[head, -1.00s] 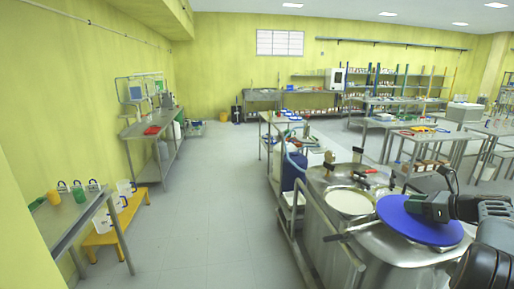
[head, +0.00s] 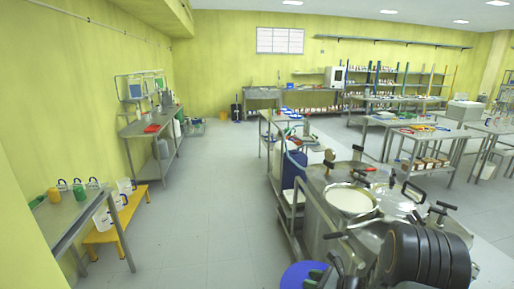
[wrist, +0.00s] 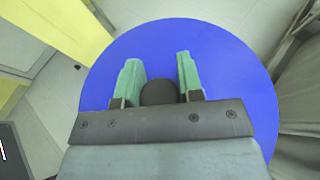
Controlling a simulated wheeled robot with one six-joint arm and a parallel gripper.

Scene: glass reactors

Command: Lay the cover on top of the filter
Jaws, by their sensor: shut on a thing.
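The cover, a round blue disc (head: 299,272), is at the bottom edge of the head view, partly cut off by the frame. It fills much of the wrist view (wrist: 225,65). My gripper (wrist: 160,82) is shut on the dark knob (wrist: 158,93) at the disc's middle, its green fingers on either side. In the head view my gripper (head: 322,277) is low, left of the steel vessel. A round white-filled opening (head: 350,199) in the steel vessel top is uncovered; I cannot tell for certain that it is the filter.
The steel vessel top (head: 319,182) carries clamps and handles around the opening. A cart with a blue container (head: 294,169) stands behind it. A side table (head: 70,217) and yellow bench (head: 117,222) stand at the left. The grey floor (head: 215,215) between is clear.

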